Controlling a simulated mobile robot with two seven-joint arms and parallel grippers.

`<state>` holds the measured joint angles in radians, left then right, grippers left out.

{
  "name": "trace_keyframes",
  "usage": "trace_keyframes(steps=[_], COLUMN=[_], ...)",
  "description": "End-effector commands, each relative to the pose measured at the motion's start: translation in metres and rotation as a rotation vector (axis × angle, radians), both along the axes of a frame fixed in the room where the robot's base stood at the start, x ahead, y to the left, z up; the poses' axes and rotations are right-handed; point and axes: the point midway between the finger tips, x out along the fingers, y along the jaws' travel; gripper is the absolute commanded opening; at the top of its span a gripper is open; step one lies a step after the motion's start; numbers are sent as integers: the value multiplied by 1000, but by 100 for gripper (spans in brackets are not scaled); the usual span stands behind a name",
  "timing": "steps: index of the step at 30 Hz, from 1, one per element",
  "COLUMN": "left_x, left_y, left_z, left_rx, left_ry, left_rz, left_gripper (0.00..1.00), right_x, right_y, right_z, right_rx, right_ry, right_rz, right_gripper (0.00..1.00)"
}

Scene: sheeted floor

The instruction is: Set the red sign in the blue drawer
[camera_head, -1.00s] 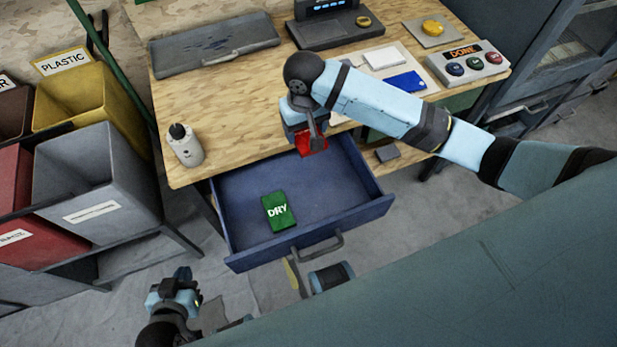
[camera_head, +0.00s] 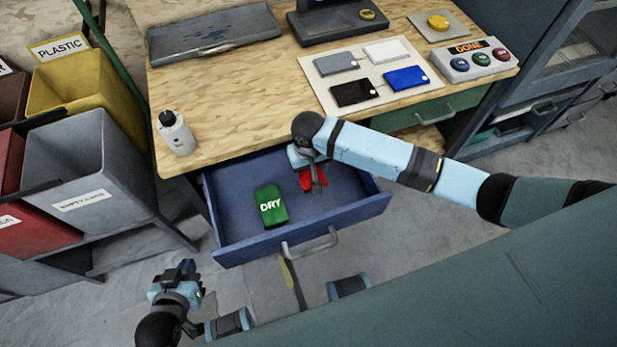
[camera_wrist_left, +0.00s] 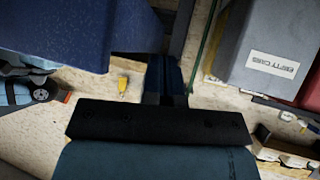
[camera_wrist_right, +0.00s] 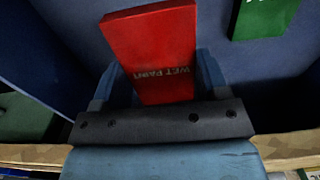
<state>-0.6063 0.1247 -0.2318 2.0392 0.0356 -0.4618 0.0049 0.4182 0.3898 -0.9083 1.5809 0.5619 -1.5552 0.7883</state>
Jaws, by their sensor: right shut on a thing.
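The red sign (camera_wrist_right: 150,45), lettered "WET PAINT", is between the fingers of my right gripper (camera_wrist_right: 158,80) in the right wrist view. In the head view the red sign (camera_head: 306,182) shows partly behind my right gripper (camera_head: 313,178), over the right part of the open blue drawer (camera_head: 330,238). I cannot tell whether it touches the drawer floor. A green "DRY" sign (camera_head: 271,207) lies in the drawer to its left. My left gripper (camera_head: 184,272) is outside the drawer, at lower left; its fingers (camera_wrist_left: 166,78) are together and empty.
The wooden tabletop (camera_head: 240,100) is above the drawer, with a white bottle (camera_head: 176,135) at its left corner and a board of coloured cards (camera_head: 330,95) at right. Bins (camera_head: 90,175) stand at left. The drawer's left rear floor is bare.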

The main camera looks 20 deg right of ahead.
Motion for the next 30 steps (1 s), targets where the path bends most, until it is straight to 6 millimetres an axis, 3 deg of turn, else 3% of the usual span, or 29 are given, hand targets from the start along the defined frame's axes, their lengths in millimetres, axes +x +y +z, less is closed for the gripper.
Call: trace_keyframes(steps=[8, 14, 26, 27, 30], left_x=[0, 0, 1, 1, 1], left_y=[-4, -5, -3, -2, -1], left_z=[-3, -7, -4, -5, -5], left_rx=[-10, -15, -9, -8, -4], left_ry=[6, 10, 7, 6, 6], left_rz=[4, 5, 2, 2, 0], left_gripper=[0, 0, 0, 0, 0], right_x=[0, 0, 0, 0, 0], right_y=[0, -1, 0, 0, 0], right_z=[-24, -53, -58, -58, -57], right_rx=[-1, -1, 1, 1, 1], right_ry=[2, 1, 0, 0, 0], right_rz=[0, 0, -1, 0, 0], right_gripper=[45, 45, 45, 77, 94])
